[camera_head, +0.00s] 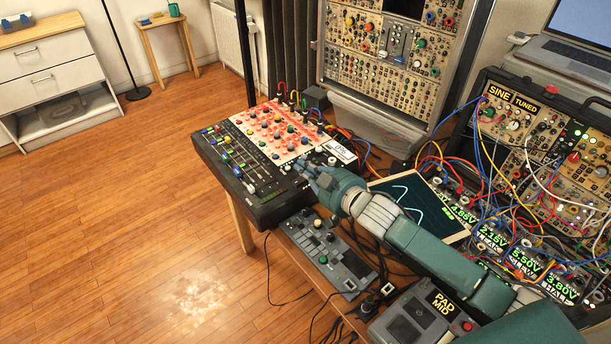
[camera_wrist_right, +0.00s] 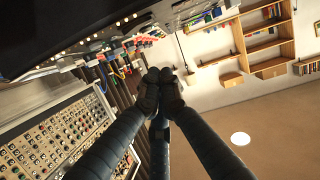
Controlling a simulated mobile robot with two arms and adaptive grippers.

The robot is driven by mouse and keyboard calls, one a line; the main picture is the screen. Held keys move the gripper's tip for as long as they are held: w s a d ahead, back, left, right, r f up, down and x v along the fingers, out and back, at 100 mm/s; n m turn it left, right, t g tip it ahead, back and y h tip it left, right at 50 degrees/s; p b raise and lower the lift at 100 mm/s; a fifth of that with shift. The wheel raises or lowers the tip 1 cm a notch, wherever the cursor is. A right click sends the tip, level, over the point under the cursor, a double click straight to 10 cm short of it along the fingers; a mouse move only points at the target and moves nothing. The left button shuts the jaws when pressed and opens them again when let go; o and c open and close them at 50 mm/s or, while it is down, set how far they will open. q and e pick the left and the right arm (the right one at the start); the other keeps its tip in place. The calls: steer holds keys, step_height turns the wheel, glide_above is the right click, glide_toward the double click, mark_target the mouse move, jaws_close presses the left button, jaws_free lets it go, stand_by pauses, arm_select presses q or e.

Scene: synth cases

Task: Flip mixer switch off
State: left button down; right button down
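The mixer (camera_head: 243,168) is a black desk with coloured faders on its left part and a pale, red-marked panel of knobs (camera_head: 275,130) behind them. It sits at the table's left end in the head view. I cannot make out which small control is the switch, or its position. My right gripper (camera_head: 311,172) is at the mixer's right front corner, its dark fingers pointing left. In the right wrist view the fingertips (camera_wrist_right: 160,90) are together with nothing visible between them. Whether they touch the mixer I cannot tell. My left gripper is out of view.
A small grey controller (camera_head: 322,252) and a PAD MID box (camera_head: 420,318) lie in front. A dark screen (camera_head: 425,207) is beneath my right forearm. Modular racks (camera_head: 390,50) and many loose cables (camera_head: 490,190) crowd the back and right. Wooden floor (camera_head: 130,220) is open at left.

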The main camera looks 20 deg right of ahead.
mark_target(305, 187)
step_height(305, 187, down, 3)
steer(key=shift+w+d+r, duration=0.1)
steer(key=shift+w+d, duration=0.05)
steer(key=shift+d+f, duration=0.1)
steer(key=shift+f, duration=0.45)
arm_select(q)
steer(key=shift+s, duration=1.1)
